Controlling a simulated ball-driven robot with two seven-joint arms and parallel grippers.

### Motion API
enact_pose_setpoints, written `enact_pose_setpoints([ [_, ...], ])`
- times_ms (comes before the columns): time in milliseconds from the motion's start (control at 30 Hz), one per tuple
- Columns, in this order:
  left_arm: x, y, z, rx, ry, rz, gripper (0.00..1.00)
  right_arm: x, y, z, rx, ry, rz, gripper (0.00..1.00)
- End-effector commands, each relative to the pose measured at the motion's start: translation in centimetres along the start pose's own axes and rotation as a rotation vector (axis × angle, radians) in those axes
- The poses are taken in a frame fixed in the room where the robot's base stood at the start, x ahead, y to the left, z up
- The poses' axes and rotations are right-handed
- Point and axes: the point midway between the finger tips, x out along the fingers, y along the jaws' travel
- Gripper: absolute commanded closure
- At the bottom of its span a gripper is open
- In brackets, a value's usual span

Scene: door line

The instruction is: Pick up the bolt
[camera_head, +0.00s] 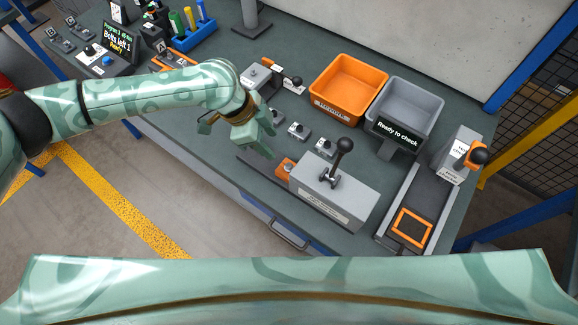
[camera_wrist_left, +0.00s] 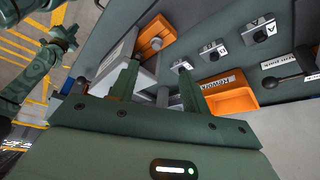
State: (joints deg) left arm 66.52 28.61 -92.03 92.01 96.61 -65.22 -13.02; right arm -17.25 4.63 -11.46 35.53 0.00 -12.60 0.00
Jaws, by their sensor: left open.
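I cannot make out the bolt in either view. My left gripper (camera_head: 262,142) is above the near edge of the workbench, left of the grey lever press (camera_head: 345,195) and its small orange block (camera_head: 286,168). In the left wrist view its two fingers (camera_wrist_left: 160,84) are apart, with no bolt discernible between them. The orange block (camera_wrist_left: 155,35) shows beyond the fingers there. Green parts, apparently my right arm and gripper (camera_wrist_left: 66,38), show small at upper left in the wrist view. Whether that gripper is open cannot be told.
An orange bin (camera_head: 348,88) and a grey bin (camera_head: 408,103) stand behind the press. Several small switch boxes (camera_head: 298,130) lie between. A "Ready to check" display (camera_head: 397,134) and a conveyor-like tray (camera_head: 412,228) are at right. A display reading "Bolts left 1" (camera_head: 119,42) stands at left.

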Motion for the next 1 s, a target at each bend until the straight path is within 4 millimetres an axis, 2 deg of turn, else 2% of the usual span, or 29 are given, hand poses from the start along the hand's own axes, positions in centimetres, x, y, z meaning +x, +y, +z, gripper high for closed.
enact_pose_setpoints([
  [33, 1.6, 0.1, 0.1, 0.000, 0.000, 0.004, 0.53, 0.6, 0.0, 0.1, 0.000, -0.002, 0.000, 1.00],
  [133, 3.6, 0.1, 0.1, -0.001, -0.001, 0.003, 0.53, 1.0, 0.1, 0.2, 0.000, -0.004, 0.000, 1.00],
  [233, 4.8, 0.1, 0.0, 0.000, 0.000, 0.001, 0.53, 1.2, 0.1, 0.3, 0.000, -0.005, 0.000, 1.00],
  [467, 6.3, 0.3, 0.0, 0.001, 0.000, 0.001, 0.53, 1.4, 0.0, 0.3, 0.000, -0.006, 0.000, 1.00],
  [700, 10.2, 0.8, 0.2, -0.001, 0.000, 0.001, 0.53, 2.4, -0.1, 0.6, 0.000, -0.010, -0.002, 1.00],
  [933, 10.5, 0.7, 0.1, 0.001, 0.000, -0.001, 0.53, 2.4, -0.1, 0.5, 0.000, -0.009, -0.002, 1.00],
  [967, 10.5, 0.7, 0.1, 0.001, 0.001, -0.001, 0.56, 2.4, -0.1, 0.5, 0.000, -0.009, -0.003, 1.00],
  [1000, 10.5, 0.7, 0.1, 0.001, 0.000, -0.001, 0.67, 2.4, -0.2, 0.5, 0.000, -0.009, -0.003, 1.00],
])
